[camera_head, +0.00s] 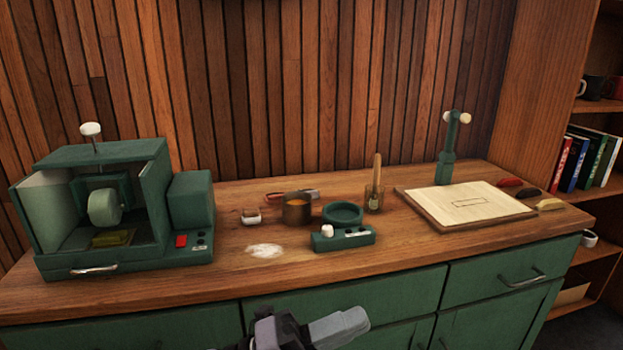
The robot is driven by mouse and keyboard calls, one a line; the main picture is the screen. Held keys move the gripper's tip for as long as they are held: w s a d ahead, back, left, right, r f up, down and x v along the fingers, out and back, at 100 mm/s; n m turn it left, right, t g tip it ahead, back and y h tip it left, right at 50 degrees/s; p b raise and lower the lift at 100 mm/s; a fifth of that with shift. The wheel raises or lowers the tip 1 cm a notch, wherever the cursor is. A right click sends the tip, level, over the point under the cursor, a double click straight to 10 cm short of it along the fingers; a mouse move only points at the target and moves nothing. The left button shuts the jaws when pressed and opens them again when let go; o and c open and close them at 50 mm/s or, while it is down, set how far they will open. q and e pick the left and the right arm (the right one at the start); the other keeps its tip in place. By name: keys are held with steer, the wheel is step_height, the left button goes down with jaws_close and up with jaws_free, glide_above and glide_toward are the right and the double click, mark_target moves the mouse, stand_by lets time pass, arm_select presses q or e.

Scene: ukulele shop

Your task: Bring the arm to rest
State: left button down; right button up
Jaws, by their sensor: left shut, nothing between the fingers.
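My left gripper (343,325) shows at the bottom centre of the head view, low in front of the green cabinet doors. It is shut and holds nothing. It is apart from the wooden worktop (420,247) and below its front edge. The rest of my left arm is mostly cut off by the bottom of the picture. My right gripper does not show.
The worktop bears a green machine (105,195), a copper pot (297,211), a green heater (343,235), a jar with a brush (374,197) and a board with a paper sheet (465,206). White powder (264,251) lies near the front. Shelves (596,125) stand right.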

arm_select(q)
steer(key=w+a+f+n+t+y, duration=0.3)
steer(key=a+f+n+t+y, duration=0.95)
steer(key=n, duration=0.85)
steer(key=s+a+f+n+g+y, duration=0.3)
steer(key=s+a+f+n, duration=0.2)
steer(key=f, duration=0.4)
steer(key=s+a+f+n+g+y, duration=0.3)
steer(key=s+a+f+n+y, duration=0.1)
steer(key=s+a+f, duration=0.3)
steer(key=s+f+n+p, duration=0.1)
steer(key=s+f, duration=0.1)
steer(key=s, duration=0.1)
steer(key=shift+n, duration=0.4)
steer(key=shift+w+a+r, duration=0.1)
